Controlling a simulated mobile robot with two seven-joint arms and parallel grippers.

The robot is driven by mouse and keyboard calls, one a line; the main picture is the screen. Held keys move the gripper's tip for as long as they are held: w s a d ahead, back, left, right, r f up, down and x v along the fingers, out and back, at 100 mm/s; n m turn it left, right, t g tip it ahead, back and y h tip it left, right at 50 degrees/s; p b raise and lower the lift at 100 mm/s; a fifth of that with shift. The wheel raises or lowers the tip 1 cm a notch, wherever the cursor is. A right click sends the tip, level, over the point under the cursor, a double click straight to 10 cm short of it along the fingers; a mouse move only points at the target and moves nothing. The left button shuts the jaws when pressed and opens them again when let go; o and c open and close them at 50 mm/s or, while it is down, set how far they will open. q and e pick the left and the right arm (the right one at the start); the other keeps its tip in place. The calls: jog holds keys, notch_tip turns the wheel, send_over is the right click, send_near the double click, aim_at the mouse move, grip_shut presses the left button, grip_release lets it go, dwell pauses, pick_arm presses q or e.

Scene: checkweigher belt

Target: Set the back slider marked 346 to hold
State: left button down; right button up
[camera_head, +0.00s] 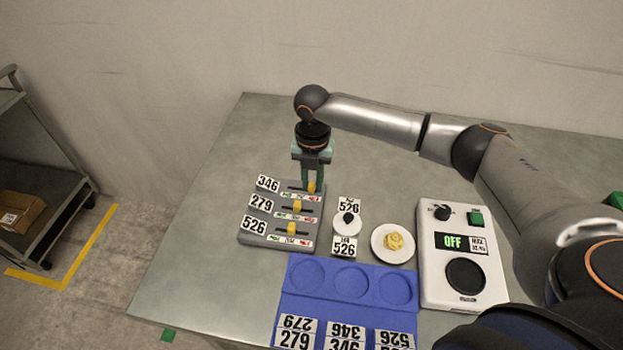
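The grey slider panel (249,239) lies on the table with three rows marked 346, 279 and 526. The back row's label 346 (268,184) is at the panel's far left. Its yellow slider knob (311,187) is toward the right part of its slot. My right gripper (312,184) points down at this knob, with its green fingers around or just above it; I cannot tell whether they touch it or how far they are apart. The yellow knobs of row 279 (298,208) and row 526 (291,229) show below. My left gripper is not in view.
A blue tray (323,313) lies in front. A white control box (430,279) reading OFF stands at right. The table's left side is clear.

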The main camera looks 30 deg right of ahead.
aim_at(314, 185)
jog(key=o, duration=0.3)
jog(key=shift+s+d, duration=0.15)
jog(key=shift+d, duration=0.1)
jog(key=shift+o, duration=0.6)
jog(key=shift+a, duration=0.1)
notch_tip(314, 185, up, 13)
jog(key=shift+f, duration=0.2)
